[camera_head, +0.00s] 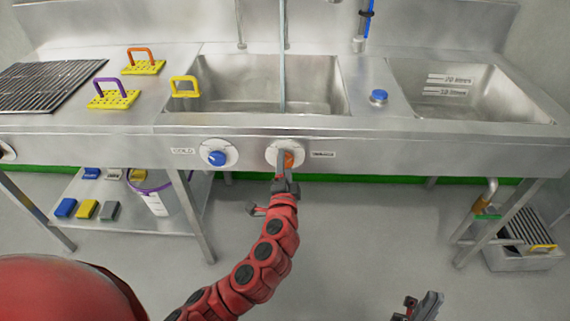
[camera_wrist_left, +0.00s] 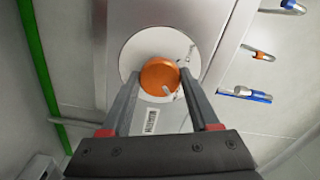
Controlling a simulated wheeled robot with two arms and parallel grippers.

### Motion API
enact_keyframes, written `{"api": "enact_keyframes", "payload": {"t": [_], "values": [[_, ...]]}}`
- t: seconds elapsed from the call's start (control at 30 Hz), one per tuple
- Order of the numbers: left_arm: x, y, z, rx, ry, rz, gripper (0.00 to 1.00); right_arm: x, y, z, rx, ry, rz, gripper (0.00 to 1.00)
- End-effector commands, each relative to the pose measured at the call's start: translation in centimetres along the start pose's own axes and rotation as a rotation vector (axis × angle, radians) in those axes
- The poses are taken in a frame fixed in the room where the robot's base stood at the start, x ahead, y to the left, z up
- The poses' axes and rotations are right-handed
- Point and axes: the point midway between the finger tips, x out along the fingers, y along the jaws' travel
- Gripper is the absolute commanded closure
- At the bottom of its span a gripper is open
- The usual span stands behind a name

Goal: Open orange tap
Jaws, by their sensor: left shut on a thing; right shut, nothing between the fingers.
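The orange tap (camera_head: 290,158) is a round knob on a white disc on the front panel of the sink unit. It also shows in the wrist view (camera_wrist_left: 159,72). My left gripper (camera_head: 284,160) reaches up to it and is shut on it, one finger on each side of the knob in the wrist view (camera_wrist_left: 160,82). The fingers partly cover the knob in the head view. A thin pale-blue column (camera_head: 282,70), looking like running water, drops into the left basin (camera_head: 235,85). My right gripper (camera_head: 422,305) is shut and empty at the lower right, away from the sink.
A blue tap (camera_head: 217,158) sits left of the orange one. Yellow handled brushes (camera_head: 113,98) lie on the counter. A blue button (camera_head: 379,97) stands between the basins. A bucket (camera_head: 156,203) is on the lower shelf. The floor in front is clear.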

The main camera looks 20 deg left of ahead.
Motion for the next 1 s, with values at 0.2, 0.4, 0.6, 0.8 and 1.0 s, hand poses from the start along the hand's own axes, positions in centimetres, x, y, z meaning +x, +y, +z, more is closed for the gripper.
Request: {"api": "enact_keyframes", "payload": {"t": [0.2, 0.4, 0.6, 0.8, 1.0], "values": [[-0.01, 0.07, 0.03, 0.013, 0.000, 0.001, 0.94, 0.02, 0.00, 0.00, 0.000, 0.000, 0.000, 1.00], [0.00, 0.08, 0.04, 0.013, -0.001, 0.002, 0.94, 0.01, 0.00, 0.00, 0.000, 0.000, 0.000, 1.00], [0.00, 0.07, 0.03, 0.012, 0.000, 0.001, 0.13, 0.02, 0.00, 0.00, 0.000, 0.000, 0.000, 1.00], [0.00, 0.03, 0.01, 0.011, 0.000, 0.001, 0.08, 0.02, 0.00, 0.00, 0.000, 0.000, 0.000, 1.00], [-0.45, 0.06, -0.04, 0.011, 0.002, 0.001, 0.08, -0.02, 0.00, 0.00, 0.000, 0.000, 0.000, 1.00]]}}
